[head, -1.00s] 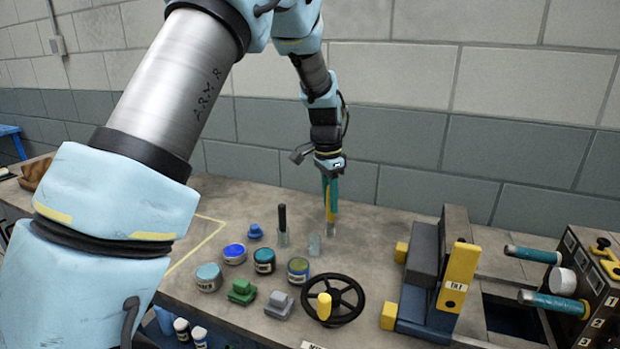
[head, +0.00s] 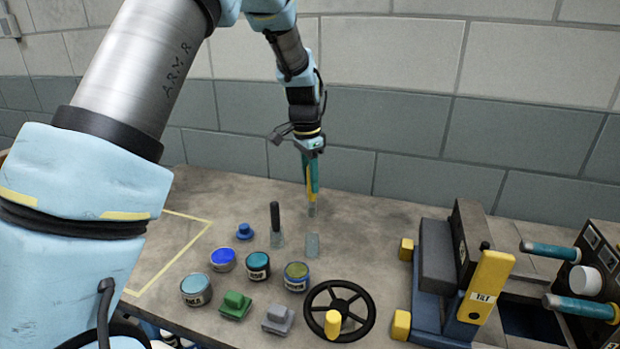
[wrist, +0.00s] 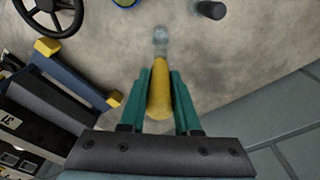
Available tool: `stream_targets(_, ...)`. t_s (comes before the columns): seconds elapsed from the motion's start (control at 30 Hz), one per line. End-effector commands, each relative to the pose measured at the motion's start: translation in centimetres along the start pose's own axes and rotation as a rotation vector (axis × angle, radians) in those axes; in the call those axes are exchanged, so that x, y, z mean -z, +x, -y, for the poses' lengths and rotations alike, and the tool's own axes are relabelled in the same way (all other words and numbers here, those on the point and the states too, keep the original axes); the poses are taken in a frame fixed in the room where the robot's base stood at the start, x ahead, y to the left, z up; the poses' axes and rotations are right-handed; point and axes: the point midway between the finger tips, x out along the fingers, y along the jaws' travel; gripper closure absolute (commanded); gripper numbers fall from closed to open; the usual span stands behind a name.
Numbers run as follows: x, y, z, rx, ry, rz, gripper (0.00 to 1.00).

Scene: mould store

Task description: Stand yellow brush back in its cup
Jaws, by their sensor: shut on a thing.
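My gripper (head: 312,176) is shut on the yellow brush (head: 312,197) and holds it roughly upright, tip down, behind the cups. In the wrist view the yellow brush (wrist: 159,90) lies between the green fingers of my gripper (wrist: 160,98). A clear empty cup (head: 312,246) stands on the bench, nearer the camera than the brush. Another clear cup (head: 277,240) to its left holds a dark-handled brush (head: 275,217). In the wrist view a clear cup shape (wrist: 160,34) shows beyond the brush tip, and the dark handle (wrist: 211,9) is at the top.
A black handwheel (head: 340,311) with a yellow knob and a blue-yellow tilt fixture (head: 487,286) are to the right. A block wall (head: 400,190) stands behind the bench.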

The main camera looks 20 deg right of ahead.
Motion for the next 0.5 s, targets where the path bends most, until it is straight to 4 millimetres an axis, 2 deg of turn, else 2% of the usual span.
stream_targets(0.5,-0.3,4.0,0.0,0.000,0.002,0.000,1.00)
